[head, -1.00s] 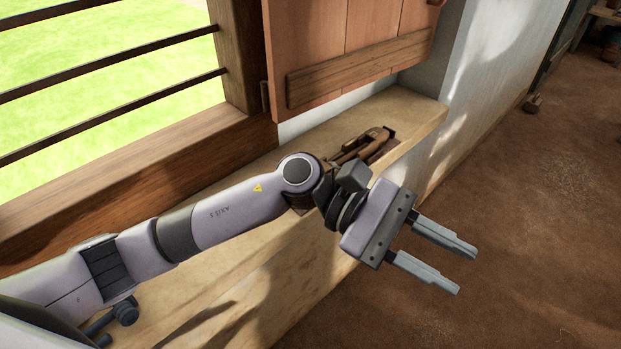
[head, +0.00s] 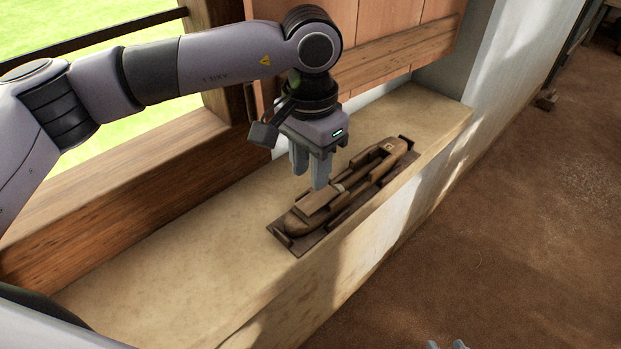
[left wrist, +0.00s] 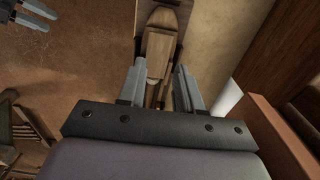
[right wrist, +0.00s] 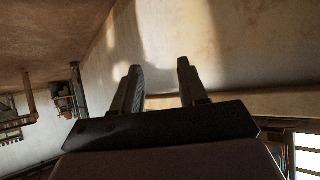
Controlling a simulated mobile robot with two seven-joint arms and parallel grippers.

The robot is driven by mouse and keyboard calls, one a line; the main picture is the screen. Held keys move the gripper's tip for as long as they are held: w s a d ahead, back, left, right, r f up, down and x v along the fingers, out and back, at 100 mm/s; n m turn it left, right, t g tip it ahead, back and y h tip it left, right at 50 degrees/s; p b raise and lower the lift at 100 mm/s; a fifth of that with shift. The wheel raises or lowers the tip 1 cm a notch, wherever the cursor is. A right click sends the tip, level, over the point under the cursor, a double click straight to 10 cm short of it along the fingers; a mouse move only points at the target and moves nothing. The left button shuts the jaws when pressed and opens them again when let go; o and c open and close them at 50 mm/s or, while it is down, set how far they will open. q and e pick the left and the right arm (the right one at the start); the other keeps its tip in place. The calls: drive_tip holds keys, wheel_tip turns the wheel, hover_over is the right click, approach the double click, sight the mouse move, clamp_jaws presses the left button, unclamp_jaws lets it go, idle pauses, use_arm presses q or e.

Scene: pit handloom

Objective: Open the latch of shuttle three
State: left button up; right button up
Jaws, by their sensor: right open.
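A long brown wooden shuttle (head: 375,164) lies in a dark shallow holder (head: 296,247) on the sill. A lighter flat wooden piece (head: 317,202) is on its near half; I cannot tell whether this is the latch. My left gripper (head: 310,180) points down just above the shuttle's middle, open and empty, hiding part of it. In the left wrist view the shuttle (left wrist: 161,40) runs between and beyond the open fingers (left wrist: 160,75). My right gripper (right wrist: 158,80) is open and empty; only its tips (head: 447,345) show at the head view's bottom edge.
The pale sill (head: 170,255) is clear to the left of the holder. A wooden shutter (head: 390,50) and the window frame (head: 120,190) stand behind it. The sill's front edge drops to an earthen floor (head: 520,230).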

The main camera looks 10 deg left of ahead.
sight(310, 203)
use_arm(q)
wheel_tip(310, 203, down, 7)
drive_tip(key=shift+s, duration=0.15)
idle(0.4)
clamp_jaws()
